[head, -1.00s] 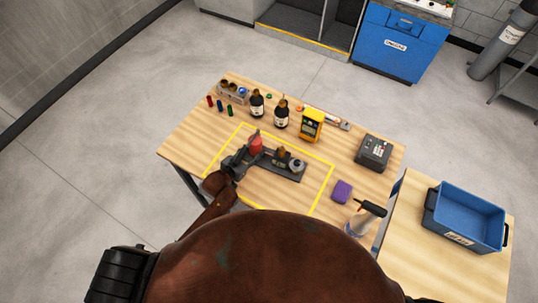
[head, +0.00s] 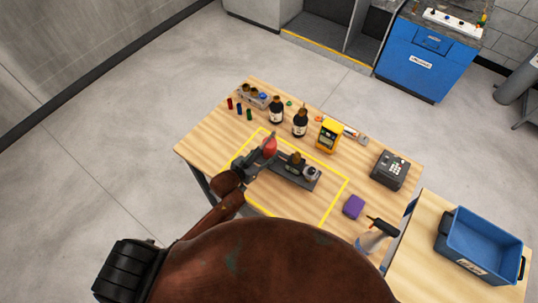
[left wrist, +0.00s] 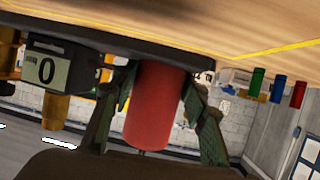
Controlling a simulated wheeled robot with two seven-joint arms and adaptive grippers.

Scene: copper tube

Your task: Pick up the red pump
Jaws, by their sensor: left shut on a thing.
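The red pump (head: 269,147) is at the left end of the dark base plate (head: 308,183) inside the yellow outline on the wooden table. My left gripper (head: 262,151) is shut on it. In the left wrist view, the red pump (left wrist: 153,105) is a plain red cylinder squeezed between both fingers, close by the dark plate. It looks slightly raised, but I cannot tell clearly whether it still touches the plate. My right gripper is not in view.
A brass fitting (head: 294,160) and a round gauge (head: 312,173) sit on the plate. Dark bottles (head: 300,124), a yellow meter (head: 328,135) and small coloured cylinders (head: 239,109) stand behind. A purple sponge (head: 353,206), a spray bottle (head: 373,238) and a blue bin (head: 482,248) lie rightward.

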